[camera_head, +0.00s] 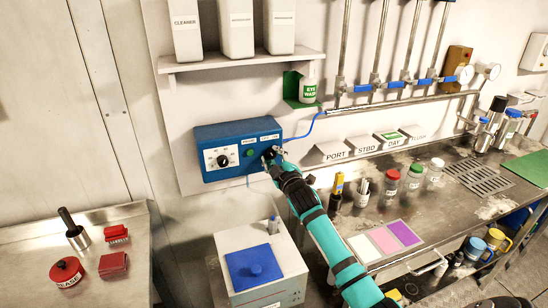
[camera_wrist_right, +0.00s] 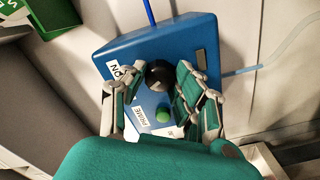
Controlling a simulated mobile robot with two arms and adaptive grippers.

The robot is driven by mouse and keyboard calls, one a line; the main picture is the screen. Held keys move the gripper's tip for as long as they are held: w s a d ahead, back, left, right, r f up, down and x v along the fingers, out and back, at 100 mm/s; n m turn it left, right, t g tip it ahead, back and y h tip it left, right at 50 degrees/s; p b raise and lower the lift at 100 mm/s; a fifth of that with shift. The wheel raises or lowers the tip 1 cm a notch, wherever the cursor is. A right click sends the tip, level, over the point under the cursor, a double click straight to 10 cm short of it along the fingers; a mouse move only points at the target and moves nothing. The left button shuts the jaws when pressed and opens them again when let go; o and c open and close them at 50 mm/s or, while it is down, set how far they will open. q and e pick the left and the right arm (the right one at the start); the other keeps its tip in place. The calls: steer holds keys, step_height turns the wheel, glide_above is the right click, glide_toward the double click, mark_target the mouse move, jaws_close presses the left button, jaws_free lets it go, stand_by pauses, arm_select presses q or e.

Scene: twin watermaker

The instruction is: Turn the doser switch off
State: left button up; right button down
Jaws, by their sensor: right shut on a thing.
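The doser (camera_head: 238,175) is a blue box on the wall, with a dial (camera_head: 222,158) on its left and a green button (camera_head: 250,153) beside it. My right gripper (camera_head: 270,154) is at the right end of its front face and covers the switch there in the head view. In the right wrist view the black switch knob (camera_wrist_right: 158,74) sits between the fingers of my right gripper (camera_wrist_right: 160,88), which is shut on it. The green button (camera_wrist_right: 162,115) and white labels show on the blue box (camera_wrist_right: 135,55). The knob's exact setting cannot be told. My left gripper is not in view.
Below the doser stands a white box with a blue lid (camera_head: 254,268). A steel bench (camera_head: 410,205) on the right holds several bottles. An eye wash bottle (camera_head: 308,84) hangs above right, and a shelf (camera_head: 240,60) with white containers is above.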

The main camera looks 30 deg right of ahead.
steer(key=shift+f+n, duration=0.1)
steer(key=shift+n, duration=0.4)
steer(key=c, duration=1)
jaws_free()
steer(key=v, duration=1.2)
